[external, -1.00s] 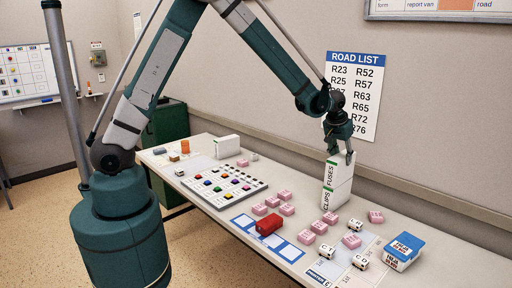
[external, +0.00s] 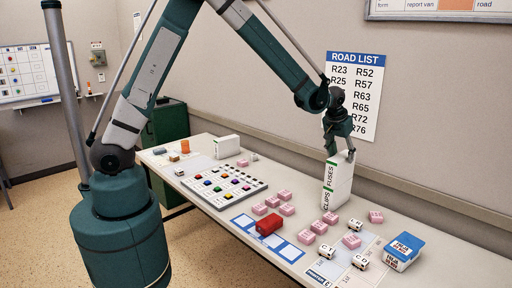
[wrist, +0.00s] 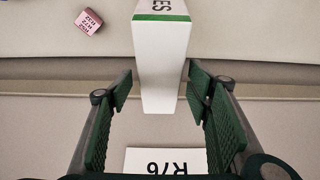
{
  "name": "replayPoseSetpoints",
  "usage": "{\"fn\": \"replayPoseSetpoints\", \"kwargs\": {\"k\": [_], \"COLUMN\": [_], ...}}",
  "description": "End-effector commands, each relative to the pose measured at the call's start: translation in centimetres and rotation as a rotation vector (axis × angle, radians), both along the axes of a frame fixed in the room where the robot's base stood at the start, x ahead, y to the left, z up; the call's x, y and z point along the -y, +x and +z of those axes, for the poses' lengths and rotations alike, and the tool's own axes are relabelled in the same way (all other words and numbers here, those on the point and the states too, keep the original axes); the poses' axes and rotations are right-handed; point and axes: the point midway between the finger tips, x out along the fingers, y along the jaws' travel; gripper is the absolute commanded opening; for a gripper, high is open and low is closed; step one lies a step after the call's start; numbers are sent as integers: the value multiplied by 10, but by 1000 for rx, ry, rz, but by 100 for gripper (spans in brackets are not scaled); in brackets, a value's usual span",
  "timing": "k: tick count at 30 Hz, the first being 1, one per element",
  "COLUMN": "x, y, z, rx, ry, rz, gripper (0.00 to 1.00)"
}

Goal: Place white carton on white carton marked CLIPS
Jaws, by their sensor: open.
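The white carton marked FUSES (external: 341,167) stands upright on top of the white carton marked CLIPS (external: 337,195), near the wall side of the table. The two look aligned, with no clear gap between them. My gripper (external: 342,154) is at the top of the FUSES carton. In the wrist view the FUSES carton (wrist: 161,60), with its green stripe, lies between and just ahead of the spread fingers. Both fingers are apart from it, with room on each side. The CLIPS carton is hidden in the wrist view.
Several pink blocks (external: 286,195) and white lettered cubes (external: 360,262) lie around the cartons' table area. A red block (external: 269,223), a blue-lidded box (external: 404,252) and a button board (external: 222,186) are also on the table (external: 450,266). The wall with the road list (external: 354,95) is close behind.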

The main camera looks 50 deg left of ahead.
Motion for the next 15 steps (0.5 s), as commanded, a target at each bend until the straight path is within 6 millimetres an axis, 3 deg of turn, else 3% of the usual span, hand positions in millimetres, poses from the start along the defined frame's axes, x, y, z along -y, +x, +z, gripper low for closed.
{"fn": "replayPoseSetpoints", "kwargs": {"k": [15], "x": [0], "y": [-23], "z": [55], "rx": [0], "ry": [0], "rz": [0], "gripper": [50]}}
